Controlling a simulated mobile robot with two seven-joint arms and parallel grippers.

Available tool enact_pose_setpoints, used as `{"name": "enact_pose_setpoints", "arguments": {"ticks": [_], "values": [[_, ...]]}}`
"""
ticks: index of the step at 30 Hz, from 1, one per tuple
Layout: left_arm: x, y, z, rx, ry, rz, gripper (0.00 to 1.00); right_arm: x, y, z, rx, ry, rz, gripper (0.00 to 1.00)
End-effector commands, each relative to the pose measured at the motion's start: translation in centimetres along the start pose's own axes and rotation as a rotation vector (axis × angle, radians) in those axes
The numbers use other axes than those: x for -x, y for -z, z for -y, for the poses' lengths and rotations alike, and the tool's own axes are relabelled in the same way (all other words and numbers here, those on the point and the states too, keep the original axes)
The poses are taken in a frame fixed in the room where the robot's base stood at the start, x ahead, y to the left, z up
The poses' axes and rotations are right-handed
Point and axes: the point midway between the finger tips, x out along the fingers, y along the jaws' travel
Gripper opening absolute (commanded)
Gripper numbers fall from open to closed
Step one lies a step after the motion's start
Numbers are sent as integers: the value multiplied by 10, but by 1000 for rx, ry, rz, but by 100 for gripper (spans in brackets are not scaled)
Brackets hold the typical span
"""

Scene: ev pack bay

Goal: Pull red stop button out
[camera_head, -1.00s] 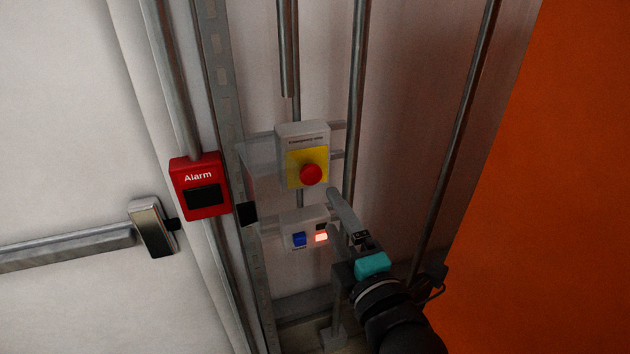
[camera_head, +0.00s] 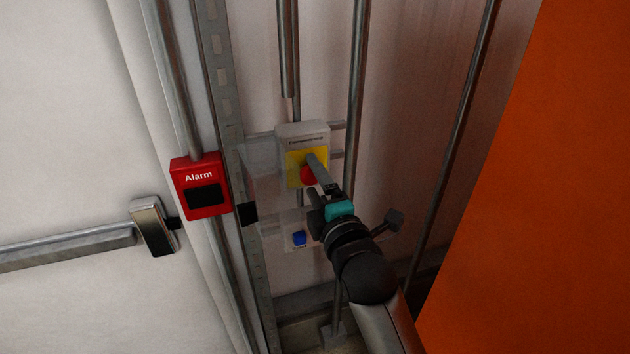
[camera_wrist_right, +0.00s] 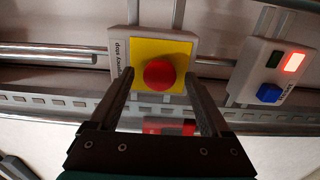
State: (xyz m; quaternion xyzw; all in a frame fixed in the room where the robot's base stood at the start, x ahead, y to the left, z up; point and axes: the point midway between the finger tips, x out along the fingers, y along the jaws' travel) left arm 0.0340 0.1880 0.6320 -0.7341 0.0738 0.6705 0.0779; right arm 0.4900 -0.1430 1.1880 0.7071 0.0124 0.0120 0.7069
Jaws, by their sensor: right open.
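The red stop button (camera_head: 307,176) is a round knob on a yellow plate (camera_head: 294,163) in a pale wall box (camera_head: 302,132). My right gripper (camera_head: 315,172) reaches up to it from below right and partly covers it in the head view. In the right wrist view the red button (camera_wrist_right: 159,74) lies ahead, between the lines of the two open fingers (camera_wrist_right: 160,84). The fingers stand apart, one on each side, with nothing held between them. I cannot tell whether they touch the button. My left gripper is not in view.
Below the stop box is a smaller box with a blue button (camera_head: 299,238); its lit red lamp (camera_wrist_right: 294,62) shows in the wrist view. A red alarm box (camera_head: 201,186) and a door bar (camera_head: 70,246) are at left. Vertical pipes (camera_head: 357,100) run behind; an orange panel (camera_head: 540,200) stands right.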

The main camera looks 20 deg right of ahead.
Motion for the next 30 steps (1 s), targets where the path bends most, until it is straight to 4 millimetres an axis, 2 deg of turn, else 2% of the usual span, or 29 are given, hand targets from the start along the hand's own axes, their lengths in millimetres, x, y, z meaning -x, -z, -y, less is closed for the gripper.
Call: {"name": "enact_pose_setpoints", "arguments": {"ticks": [4,25,26,30], "values": [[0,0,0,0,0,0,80,0,0,0,0,0,0,81],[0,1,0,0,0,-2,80,0,0,0,0,0,0,3],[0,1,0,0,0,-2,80,0,0,0,0,0,0,0],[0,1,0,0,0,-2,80,0,0,0,1,0,0,0]]}}
